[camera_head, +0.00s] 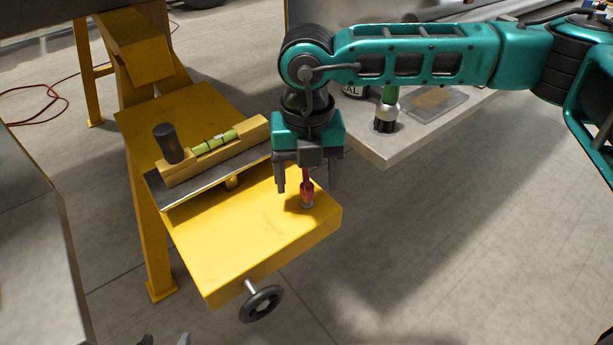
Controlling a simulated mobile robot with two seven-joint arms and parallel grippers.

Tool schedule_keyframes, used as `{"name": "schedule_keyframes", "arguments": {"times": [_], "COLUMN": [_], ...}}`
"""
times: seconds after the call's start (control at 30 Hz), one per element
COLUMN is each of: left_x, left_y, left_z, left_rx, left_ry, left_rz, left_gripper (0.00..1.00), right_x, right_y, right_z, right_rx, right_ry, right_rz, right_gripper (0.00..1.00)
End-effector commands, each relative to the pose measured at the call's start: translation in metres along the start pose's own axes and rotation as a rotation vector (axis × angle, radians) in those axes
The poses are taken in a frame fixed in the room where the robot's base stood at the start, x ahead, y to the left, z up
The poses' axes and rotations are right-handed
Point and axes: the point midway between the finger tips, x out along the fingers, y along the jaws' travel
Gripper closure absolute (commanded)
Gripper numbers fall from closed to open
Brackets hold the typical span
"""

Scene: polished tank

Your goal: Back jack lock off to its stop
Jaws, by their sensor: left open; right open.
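A yellow jack stand has a flat yellow top plate (225,250). A small red upright piece (307,194) stands on the plate near its right corner; I cannot tell for sure if it is the jack lock. A dark handwheel (261,303) on a short metal shaft sticks out of the plate's front edge. My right gripper (307,186) points down with its fingers open, one on each side of the red piece, whose top is partly hidden by it. My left gripper (165,340) shows only as dark fingertips at the bottom edge, apart from the stand.
A spirit level (214,143) in a wooden block and a dark cylinder (168,143) sit at the plate's back. A pale table (385,150) behind the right gripper holds a green-handled tool (387,112) and a tray (437,102). The floor at right is clear.

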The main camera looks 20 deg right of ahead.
Motion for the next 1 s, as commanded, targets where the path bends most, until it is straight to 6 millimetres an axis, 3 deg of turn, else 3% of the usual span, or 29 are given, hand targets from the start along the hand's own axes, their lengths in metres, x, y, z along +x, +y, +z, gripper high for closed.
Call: {"name": "schedule_keyframes", "arguments": {"times": [0.23, 0.57, 1.0], "left_x": [0.000, -0.001, -0.014], "left_y": [0.000, 0.000, -0.001], "left_z": [0.000, -0.002, -0.020], "left_rx": [0.000, 0.000, 0.000], "left_ry": [0.000, 0.001, 0.000], "left_rz": [0.000, 0.000, 0.000], "left_gripper": [0.37, 0.37, 0.37], "right_x": [0.000, -0.004, -0.047], "right_y": [0.000, 0.000, 0.000], "right_z": [0.000, 0.000, 0.000], "right_rx": [0.000, 0.000, 0.000], "right_ry": [0.000, 0.000, 0.000], "right_rz": [0.000, 0.001, 0.001], "right_gripper": [0.01, 0.00, 0.00]}}
